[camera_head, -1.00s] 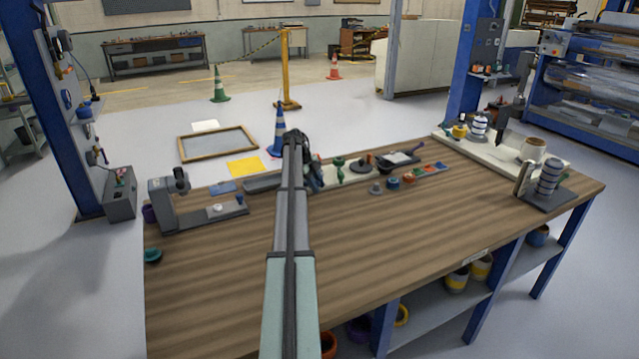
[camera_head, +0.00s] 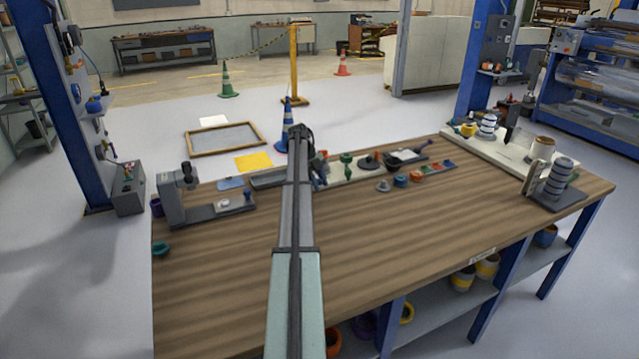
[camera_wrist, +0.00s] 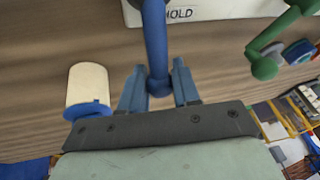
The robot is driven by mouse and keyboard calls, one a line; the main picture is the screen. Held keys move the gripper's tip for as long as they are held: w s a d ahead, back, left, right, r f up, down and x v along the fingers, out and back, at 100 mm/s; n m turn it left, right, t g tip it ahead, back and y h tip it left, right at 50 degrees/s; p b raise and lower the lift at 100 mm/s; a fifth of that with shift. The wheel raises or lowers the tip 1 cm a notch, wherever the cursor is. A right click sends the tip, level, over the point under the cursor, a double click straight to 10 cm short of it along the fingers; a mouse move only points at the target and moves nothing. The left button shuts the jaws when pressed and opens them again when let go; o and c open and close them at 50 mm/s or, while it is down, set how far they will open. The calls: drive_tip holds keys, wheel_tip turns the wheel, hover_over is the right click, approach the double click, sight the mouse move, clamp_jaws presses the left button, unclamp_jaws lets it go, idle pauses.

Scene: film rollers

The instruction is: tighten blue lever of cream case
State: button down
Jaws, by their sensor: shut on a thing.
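A blue lever (camera_wrist: 156,45) with a rounded knob end comes down from the top of the wrist view. Its knob sits between the two fingers of my gripper (camera_wrist: 160,88), which is shut on it. A cream case (camera_wrist: 225,14) with dark "HOLD" lettering shows at the top edge, partly cut off. The lever's foot is out of the wrist view. In the head view my arm covers much of the area at the table's far edge, and the lever and gripper are mostly hidden there.
A green lever (camera_wrist: 268,62) stands to the right of my gripper. A cream cylinder with a blue rim (camera_wrist: 88,85) lies to the left. In the head view, a grey fixture (camera_head: 205,212) stands at the table's left and striped rollers (camera_head: 558,180) at its right. The front tabletop (camera_head: 400,240) is clear.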

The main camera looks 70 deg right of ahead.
drive_tip(key=c, duration=0.9)
unclamp_jaws()
drive_tip(key=shift+o, duration=0.2)
drive_tip(key=v, duration=1.3)
drive_tip(key=shift+w+r, duration=0.15)
drive_tip(key=shift+r, duration=0.2)
